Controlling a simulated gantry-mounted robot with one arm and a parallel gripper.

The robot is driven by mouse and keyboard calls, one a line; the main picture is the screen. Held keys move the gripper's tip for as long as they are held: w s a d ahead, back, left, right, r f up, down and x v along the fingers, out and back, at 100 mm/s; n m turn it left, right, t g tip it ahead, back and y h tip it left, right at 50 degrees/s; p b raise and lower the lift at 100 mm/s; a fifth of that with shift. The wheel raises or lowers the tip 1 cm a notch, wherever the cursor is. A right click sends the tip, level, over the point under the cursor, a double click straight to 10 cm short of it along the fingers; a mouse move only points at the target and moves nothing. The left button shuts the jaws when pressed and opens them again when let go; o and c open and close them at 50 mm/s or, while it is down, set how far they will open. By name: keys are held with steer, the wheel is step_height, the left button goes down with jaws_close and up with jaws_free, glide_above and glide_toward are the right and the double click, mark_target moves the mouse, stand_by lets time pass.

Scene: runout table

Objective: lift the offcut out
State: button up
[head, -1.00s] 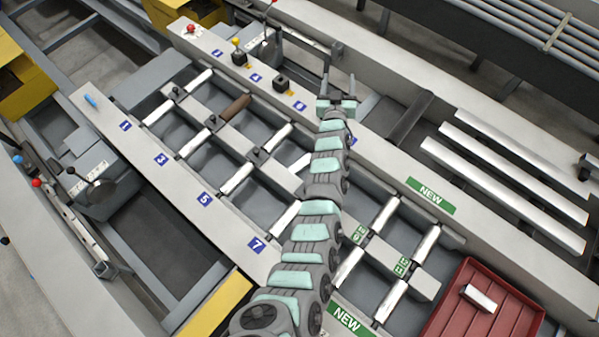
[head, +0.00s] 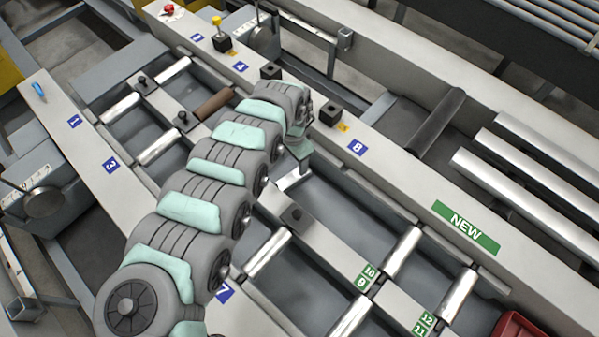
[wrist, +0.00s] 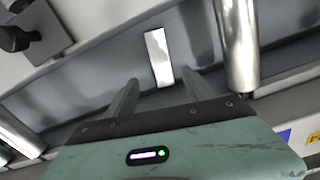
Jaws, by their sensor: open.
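The offcut (wrist: 158,57) is a short, bright, flat metal piece lying on the grey floor of a bay in the wrist view. My gripper (wrist: 160,78) is open, with one finger to each side of the line to the offcut. The offcut shows just beyond the fingertips, and no contact is visible. In the head view my gripper (head: 297,170) points down into a bay by the right-hand rail. The arm hides part of that bay, and I cannot tell the offcut from bright metal there.
A shiny roller (wrist: 238,45) stands close right of the offcut. A dark knob (wrist: 14,38) is on the divider at left. In the head view the rail (head: 400,180) borders the bays, and a red tray (head: 515,325) shows at lower right.

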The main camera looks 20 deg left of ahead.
steer(key=b, duration=0.2)
glide_above(293, 176)
steer(key=f, duration=0.5)
steer(key=shift+s+d+f, duration=0.1)
steer(key=shift+d+f, duration=0.15)
steer(key=shift+d, duration=0.05)
step_height(293, 176, down, 6)
steer(key=shift+a+r+b, duration=0.1)
steer(key=shift+a+b, duration=0.05)
steer(key=shift+b, duration=0.95)
steer(key=shift+a, duration=0.1)
steer(key=shift+r, duration=0.1)
jaws_close()
